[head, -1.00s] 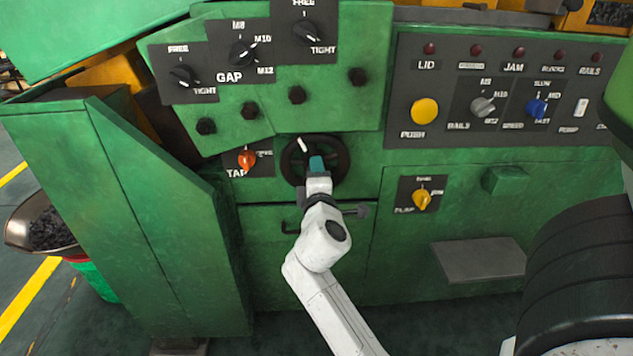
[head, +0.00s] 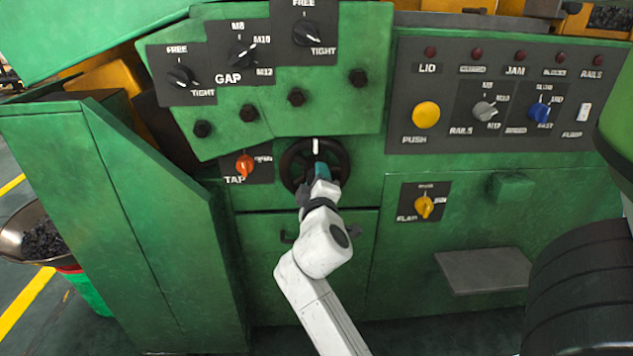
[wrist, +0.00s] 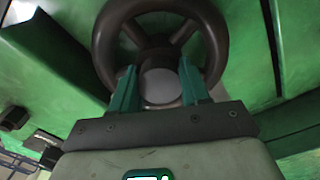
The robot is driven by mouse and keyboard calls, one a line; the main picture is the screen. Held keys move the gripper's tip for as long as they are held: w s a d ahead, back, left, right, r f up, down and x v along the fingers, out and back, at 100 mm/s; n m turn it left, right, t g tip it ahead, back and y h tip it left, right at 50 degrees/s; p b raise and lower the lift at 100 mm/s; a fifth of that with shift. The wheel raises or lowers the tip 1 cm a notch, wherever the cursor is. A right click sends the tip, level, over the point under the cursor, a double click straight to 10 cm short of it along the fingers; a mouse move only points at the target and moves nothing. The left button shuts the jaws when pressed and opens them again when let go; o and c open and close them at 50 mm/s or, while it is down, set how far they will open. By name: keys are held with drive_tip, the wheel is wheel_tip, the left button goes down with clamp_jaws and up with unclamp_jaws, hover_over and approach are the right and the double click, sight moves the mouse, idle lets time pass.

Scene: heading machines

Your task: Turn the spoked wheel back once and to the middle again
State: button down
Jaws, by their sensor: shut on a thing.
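The dark spoked wheel (head: 289,167) is mounted on the green machine front, below the gap panel. A white mark (head: 316,147) shows at the top of its rim, pointing straight up. My gripper (head: 320,172), with teal fingers, is at the wheel's middle. In the wrist view my gripper (wrist: 160,88) has one finger on each side of the round grey hub, shut on the wheel (wrist: 105,40). Spokes and rim show beyond the fingers. My gripper hides the lower part of the wheel.
The orange TAP knob (head: 244,166) is close on the wheel's left. The yellow FLAP knob (head: 424,207) is to the right, above a grey shelf (head: 485,270). A slanted green guard (head: 150,220) stands out at left. Bolts (head: 296,97) protrude above the wheel.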

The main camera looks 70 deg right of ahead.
drive_tip(key=shift+s+d+f, duration=0.1)
drive_tip(key=shift+f, duration=0.05)
drive_tip(key=c, duration=0.5)
unclamp_jaws()
drive_tip(key=shift+c, duration=0.2)
drive_tip(key=v, duration=1.1)
